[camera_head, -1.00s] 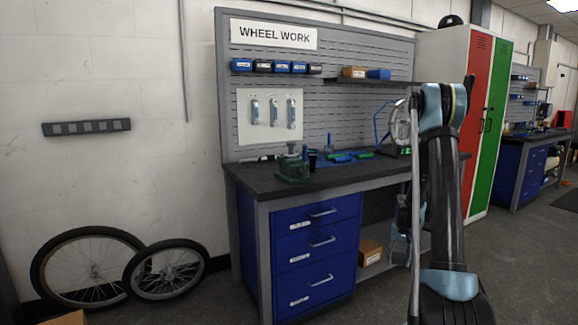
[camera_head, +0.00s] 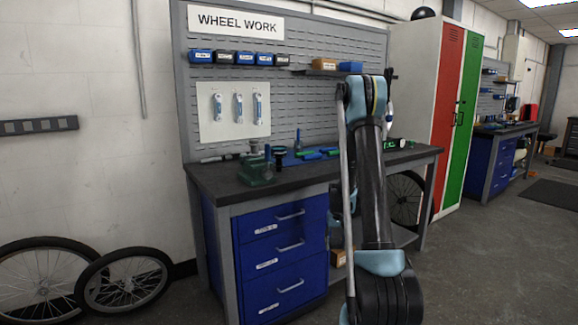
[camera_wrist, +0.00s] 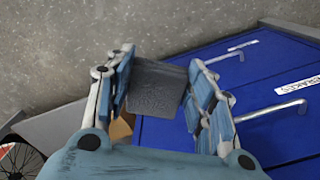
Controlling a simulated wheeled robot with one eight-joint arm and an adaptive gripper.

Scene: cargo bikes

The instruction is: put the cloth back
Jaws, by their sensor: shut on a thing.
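In the wrist view my gripper (camera_wrist: 162,66) is shut on a dark grey, flat, folded piece that looks like the cloth (camera_wrist: 156,90). The cloth sits between the two blue-padded fingers, its far edge sticking out. In the head view my raised arm hides most of the gripper and the cloth cannot be made out. The wrist view has the blue drawers of the bench on the right beyond the fingers and grey floor above.
The workbench (camera_head: 213,183) bears a green vise (camera_head: 256,170) and several tools. Blue drawers (camera_head: 287,226) face me. Two loose wheels (camera_head: 123,282) lean at the wall on the left. Red and green lockers (camera_head: 462,110) stand to the right. Floor (camera_head: 500,260) at right is clear.

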